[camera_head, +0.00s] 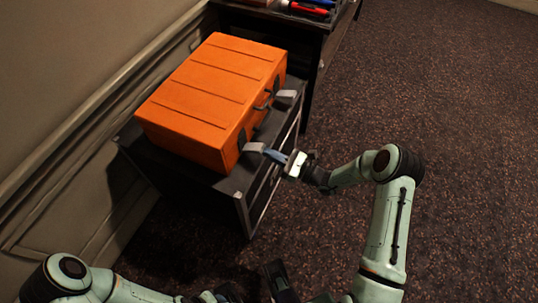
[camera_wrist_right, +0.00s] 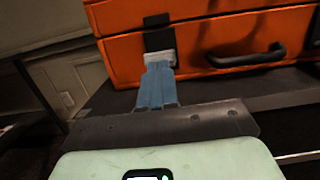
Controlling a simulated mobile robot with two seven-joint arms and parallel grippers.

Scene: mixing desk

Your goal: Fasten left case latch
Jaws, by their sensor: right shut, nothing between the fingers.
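The orange case (camera_head: 215,90) lies closed on a dark cabinet; its front with the black handle (camera_wrist_right: 247,56) shows in the wrist view. The left latch (camera_head: 253,147) is a grey flap sticking out from the case front below a dark plate (camera_wrist_right: 158,38). My right gripper (camera_head: 274,156) is shut and empty, its blue fingertips (camera_wrist_right: 158,82) right at the flap's outer end. Whether they touch it I cannot tell. The right latch (camera_head: 287,93) also sticks out. My left arm runs along the bottom edge of the head view; its finger state is unclear.
The dark cabinet (camera_head: 240,182) has a narrow ledge in front of the case. Another dark table with red and blue items (camera_head: 308,8) stands behind. A panelled wall (camera_head: 75,130) is at the left. The carpet (camera_head: 460,110) at the right is clear.

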